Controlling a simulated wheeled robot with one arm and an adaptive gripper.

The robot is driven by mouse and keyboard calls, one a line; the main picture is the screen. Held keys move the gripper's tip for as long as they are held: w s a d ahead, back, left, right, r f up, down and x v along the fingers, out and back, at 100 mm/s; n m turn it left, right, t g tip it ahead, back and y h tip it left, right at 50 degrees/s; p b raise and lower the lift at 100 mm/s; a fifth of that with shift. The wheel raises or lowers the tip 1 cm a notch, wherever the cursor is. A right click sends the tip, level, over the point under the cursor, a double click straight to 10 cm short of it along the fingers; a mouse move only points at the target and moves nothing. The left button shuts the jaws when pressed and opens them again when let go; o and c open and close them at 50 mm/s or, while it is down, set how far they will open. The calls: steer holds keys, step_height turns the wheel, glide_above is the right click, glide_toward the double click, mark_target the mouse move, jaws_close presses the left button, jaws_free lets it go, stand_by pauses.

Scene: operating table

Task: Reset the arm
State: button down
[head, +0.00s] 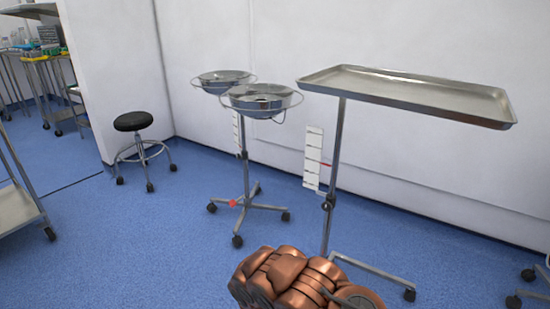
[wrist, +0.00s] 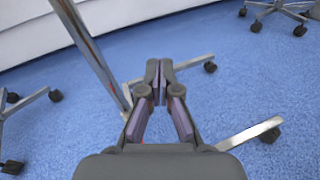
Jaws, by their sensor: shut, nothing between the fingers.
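My gripper (wrist: 159,82) points out over the blue floor in the wrist view. Its two dark fingers meet at the tips and hold nothing. In the head view a copper-coloured part of my arm shows at the bottom centre; the gripper itself is not seen there. In the wrist view a metal pole (wrist: 92,48) stands just left of the fingers, and wheeled base legs (wrist: 240,134) lie on the floor below and around them.
An empty steel tray on a stand (head: 410,92) is at the right. A double basin stand (head: 262,100) is in the middle. A black stool (head: 134,121) stands at the left. A metal cart (head: 18,212) is at the left edge. Blue floor (head: 130,240) is open at lower left.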

steer(key=s+d+r+m+g+h+p, duration=0.1)
steer(key=s+d+r+m+g+p, duration=0.3)
steer(key=r, duration=0.7)
steer(key=s+d+r+m+g+h+p, duration=0.1)
steer(key=s+d+r+m+g+p, duration=0.4)
steer(key=r, duration=0.6)
steer(key=s+d+r+m+g+h+p, duration=0.1)
steer(key=s+d+r+m, duration=0.2)
steer(key=d+r, duration=0.55)
steer(key=s+r+m+g+y+p, duration=0.45)
steer(key=s+r+m+p, duration=0.3)
steer(key=s+r, duration=0.7)
steer(key=s+a+r+m+t+y+p, duration=0.2)
steer(key=s+a+r+m+y+p, duration=0.3)
steer(key=s+a+r+y+p, duration=0.6)
steer(key=s+a+r+p, duration=0.4)
steer(key=s+a+r, duration=0.3)
steer(key=shift+a+r+p, duration=0.15)
steer(key=shift+a+p, duration=0.1)
steer(key=shift+p, duration=0.15)
